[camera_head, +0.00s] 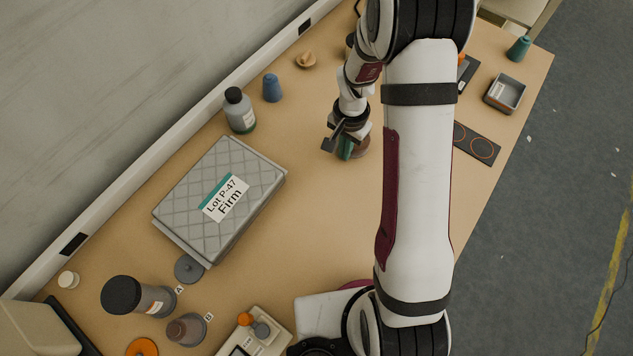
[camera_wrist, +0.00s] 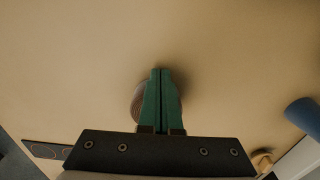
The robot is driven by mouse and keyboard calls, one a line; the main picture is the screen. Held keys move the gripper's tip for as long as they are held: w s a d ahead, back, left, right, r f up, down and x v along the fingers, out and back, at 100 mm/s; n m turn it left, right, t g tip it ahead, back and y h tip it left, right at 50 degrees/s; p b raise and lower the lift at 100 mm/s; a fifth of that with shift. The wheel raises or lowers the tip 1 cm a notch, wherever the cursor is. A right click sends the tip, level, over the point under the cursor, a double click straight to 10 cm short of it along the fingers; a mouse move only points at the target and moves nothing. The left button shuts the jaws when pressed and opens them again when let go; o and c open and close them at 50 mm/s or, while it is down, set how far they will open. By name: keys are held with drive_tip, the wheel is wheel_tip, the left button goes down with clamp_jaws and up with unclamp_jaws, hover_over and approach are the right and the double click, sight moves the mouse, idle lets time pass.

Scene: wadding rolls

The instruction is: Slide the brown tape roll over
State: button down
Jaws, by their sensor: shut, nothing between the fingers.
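The brown tape roll (camera_head: 362,148) is on the table right by my gripper, mostly hidden by the fingers and wrist in the head view. In the wrist view its rounded brown edge (camera_wrist: 137,104) shows to the left of the green fingers, which cover the rest of it. My gripper (camera_head: 345,153) points down at it; in the wrist view the two green fingers (camera_wrist: 161,72) are closed together with nothing between them. I cannot tell whether the fingers touch the roll.
A grey quilted case (camera_head: 178,205) lies to the left. A capped bottle (camera_head: 239,110), a blue cup (camera_head: 272,88) and a tan knobbed piece (camera_head: 305,60) stand behind. A dark plate with orange rings (camera_head: 474,143) and a grey open box (camera_head: 505,93) are at right. Table around the roll is clear.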

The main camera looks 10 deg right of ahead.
drive_tip(key=w+d, duration=0.6)
drive_tip(key=shift+w+d, duration=0.4)
